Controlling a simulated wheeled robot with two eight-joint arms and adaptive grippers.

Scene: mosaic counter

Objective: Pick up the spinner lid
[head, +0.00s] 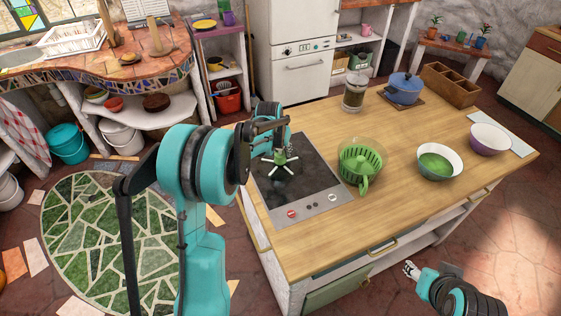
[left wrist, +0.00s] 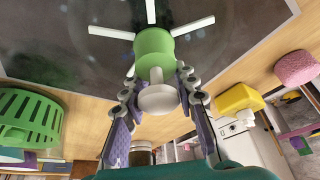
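The spinner lid (head: 281,161) has a green hub, white spokes and a pale round knob. It is over the dark cooktop (head: 309,200) on the wooden counter. In the left wrist view the lid's green hub (left wrist: 153,47) and knob are large and central. My left gripper (head: 277,148) is above the lid. Its two fingers (left wrist: 158,80) stand apart on either side of the knob and hub, with small gaps showing. The green spinner bowl (head: 360,160) stands right of the cooktop. My right gripper (head: 411,270) is low, beside the counter front; its opening is too small to tell.
On the counter (head: 315,262) stand a glass jar (head: 354,92), a blue pot (head: 405,90), a wooden divided box (head: 450,84), a green-lined bowl (head: 439,162) and a purple bowl (head: 489,139). Bare wood lies between the spinner bowl and the green-lined bowl.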

